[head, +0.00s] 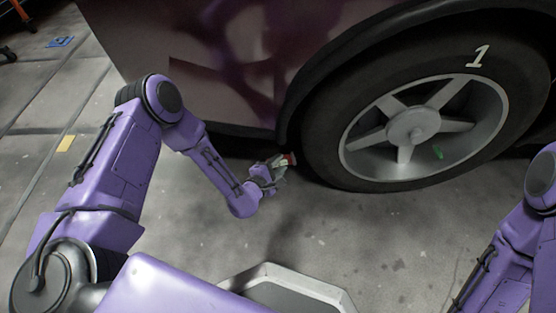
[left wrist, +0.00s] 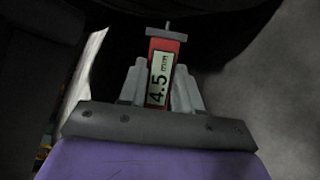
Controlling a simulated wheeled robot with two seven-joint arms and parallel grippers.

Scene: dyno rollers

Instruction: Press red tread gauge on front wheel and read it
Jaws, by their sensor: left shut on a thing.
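The red tread gauge (left wrist: 158,64) is held between the fingers of my left gripper (left wrist: 160,85) in the left wrist view. Its display reads "4.5 mm", and its grey crossbar and thin probe point toward a dark surface. In the head view my left gripper (head: 276,168) is low beside the left edge of the front wheel (head: 325,150), with the red gauge (head: 290,158) at its tip. The wheel has a black tyre marked "1" and a silver five-spoke rim. Whether the probe touches the tread is too dark to tell. My right gripper is out of view.
The dark car body (head: 200,60) hangs above and behind my left gripper. A small green object (head: 438,153) shows at the wheel rim. A yellow patch (head: 65,143) and a blue item (head: 60,42) lie on the concrete floor at left. The floor before the wheel is clear.

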